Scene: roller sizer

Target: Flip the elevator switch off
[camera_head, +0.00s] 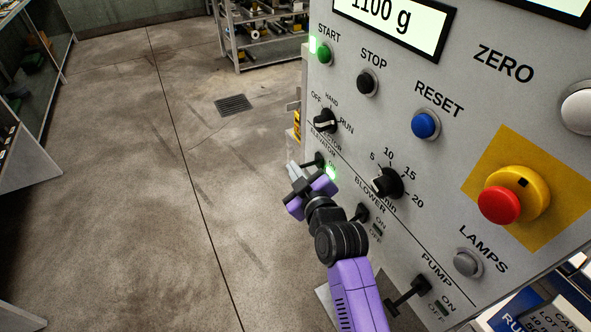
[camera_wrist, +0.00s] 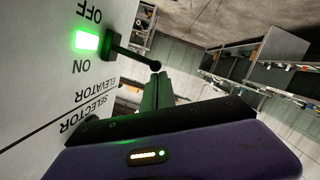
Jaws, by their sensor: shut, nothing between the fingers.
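The elevator switch (camera_head: 313,161) is a black toggle lever on the left edge of the grey panel, beside a lit green lamp (camera_head: 331,172). In the wrist view the panel appears turned over, and the lever (camera_wrist: 133,55) sticks out from its base between the words ON and OFF, with the green lamp (camera_wrist: 87,41) glowing next to it. My gripper (camera_head: 293,172) is shut and empty, just below and left of the lever. In the wrist view its fingertips (camera_wrist: 162,82) lie right by the lever's ball end; I cannot tell whether they touch. My gripper hides part of the ELEVATOR label in the head view.
The selector knob (camera_head: 326,122) sits above the switch. The blower switch (camera_head: 360,213) and pump switch (camera_head: 408,293) are below, close to my arm. A red emergency button (camera_head: 499,205) is at right. Open floor (camera_head: 130,200) lies left of the panel; shelves (camera_head: 265,40) stand behind.

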